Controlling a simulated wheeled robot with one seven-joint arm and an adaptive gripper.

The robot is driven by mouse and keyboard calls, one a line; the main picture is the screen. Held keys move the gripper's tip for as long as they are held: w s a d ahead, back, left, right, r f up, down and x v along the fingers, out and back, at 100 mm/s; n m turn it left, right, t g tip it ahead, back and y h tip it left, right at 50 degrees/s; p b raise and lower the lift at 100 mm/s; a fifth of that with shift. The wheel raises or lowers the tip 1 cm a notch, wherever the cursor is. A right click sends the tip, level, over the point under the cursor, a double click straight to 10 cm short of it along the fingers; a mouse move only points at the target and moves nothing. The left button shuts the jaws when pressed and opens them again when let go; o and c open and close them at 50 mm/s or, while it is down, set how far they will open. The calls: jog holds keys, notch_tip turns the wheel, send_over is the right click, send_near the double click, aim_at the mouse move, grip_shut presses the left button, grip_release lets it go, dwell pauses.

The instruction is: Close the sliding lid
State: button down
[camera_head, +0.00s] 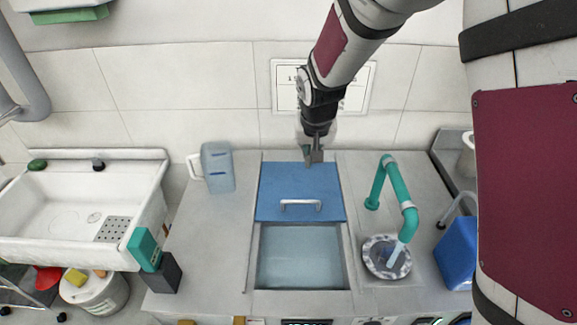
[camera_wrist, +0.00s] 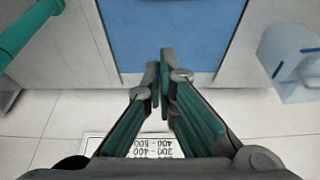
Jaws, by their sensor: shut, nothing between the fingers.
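The sliding lid (camera_head: 300,185) is a blue panel with a pale bar handle (camera_head: 300,203) near its front edge. It covers the back part of a recessed basin (camera_head: 300,262) in the counter, and the front part of the basin is open, showing a pale blue surface. My gripper (camera_head: 314,160) is shut and empty at the lid's back edge, behind the handle. In the wrist view the lid (camera_wrist: 170,35) lies just past my closed fingertips (camera_wrist: 160,62). I cannot tell whether the fingertips touch it.
A clear jug (camera_head: 217,167) stands on the counter left of the lid. A teal pipe (camera_head: 390,190) curves over a round drain bowl (camera_head: 386,257) on the right. A white sink (camera_head: 75,205) is at far left, a blue canister (camera_head: 458,252) at right. The wall is close behind.

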jog(key=a+f, duration=0.1)
jog(key=f, duration=0.1)
send_over(303, 192)
notch_tip(303, 192, down, 9)
jog(key=s+p, duration=0.1)
jog(key=s, duration=0.2)
jog(key=shift+a+r, duration=0.1)
jog(key=shift+r, duration=0.05)
jog(key=shift+s+f+p, duration=0.25)
jog(key=shift+s+p, duration=0.1)
jog(key=shift+s, duration=0.25)
